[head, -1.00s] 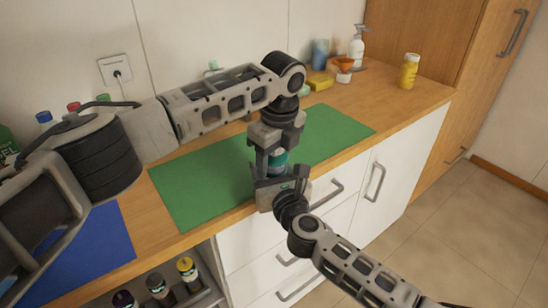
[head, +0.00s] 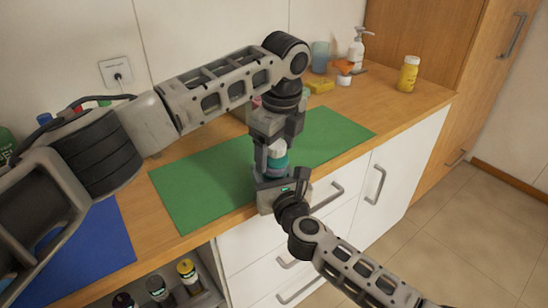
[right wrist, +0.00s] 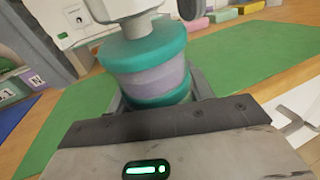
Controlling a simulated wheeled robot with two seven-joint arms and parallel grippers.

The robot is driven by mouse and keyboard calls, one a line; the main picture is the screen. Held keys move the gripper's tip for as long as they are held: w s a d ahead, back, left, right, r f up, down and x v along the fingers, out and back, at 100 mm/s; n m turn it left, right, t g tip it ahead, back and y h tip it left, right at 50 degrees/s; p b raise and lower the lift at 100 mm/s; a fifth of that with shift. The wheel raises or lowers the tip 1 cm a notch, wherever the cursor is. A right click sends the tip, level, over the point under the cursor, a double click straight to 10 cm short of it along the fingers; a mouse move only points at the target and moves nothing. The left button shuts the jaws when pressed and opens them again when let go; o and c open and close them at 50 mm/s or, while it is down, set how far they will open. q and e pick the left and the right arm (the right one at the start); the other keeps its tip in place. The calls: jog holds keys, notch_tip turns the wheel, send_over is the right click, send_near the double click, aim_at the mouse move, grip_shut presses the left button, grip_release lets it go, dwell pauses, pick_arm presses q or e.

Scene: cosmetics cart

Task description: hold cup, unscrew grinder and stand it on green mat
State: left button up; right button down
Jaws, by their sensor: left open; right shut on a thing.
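My right gripper (head: 277,184) is shut on the cup, the lower part of a teal and grey-lilac grinder (head: 276,160) held upright at the mat's front edge. In the right wrist view the grinder's teal and lilac bands (right wrist: 145,70) stand just beyond my gripper's palm. The cup is mostly hidden by that gripper. My left gripper (head: 272,155) points down from above, open, with its fingers around the grinder's pale upper part. I cannot tell whether they touch it. The green mat (head: 190,190) lies flat on the counter behind and around them.
A blue mat (head: 95,255) lies at the left. Several bottles sit in an open shelf (head: 160,288) below. The mat's right part is clear.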

dwell(0.3)
jog(key=c, duration=0.5)
grip_release()
jog(key=shift+s, duration=0.1)
